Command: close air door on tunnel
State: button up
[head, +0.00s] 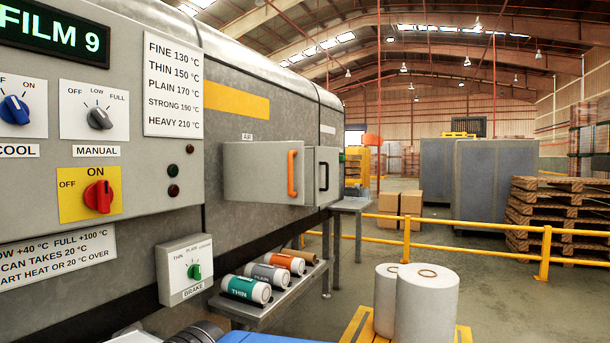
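The air door (255,175) is a pale grey panel on the side of the grey metal tunnel (225,120), below a small AIR label (247,137). It has an upright orange handle (291,173) near its right edge. The panel looks angled out from the tunnel wall, its right edge nearer to me, so it appears to stand open. The opening behind it is hidden. Just right of it is another grey panel (334,170) with a black handle (324,177). My gripper is not in view.
A shelf (262,314) with several labelled rolls juts out below the door. A brake box (184,270) stands left of it. White rolls (428,305) on a yellow pallet stand at front right. A yellow rail (480,224) crosses behind, with floor between.

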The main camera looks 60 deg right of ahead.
aim_at(261, 173)
jog(key=z, duration=1.45)
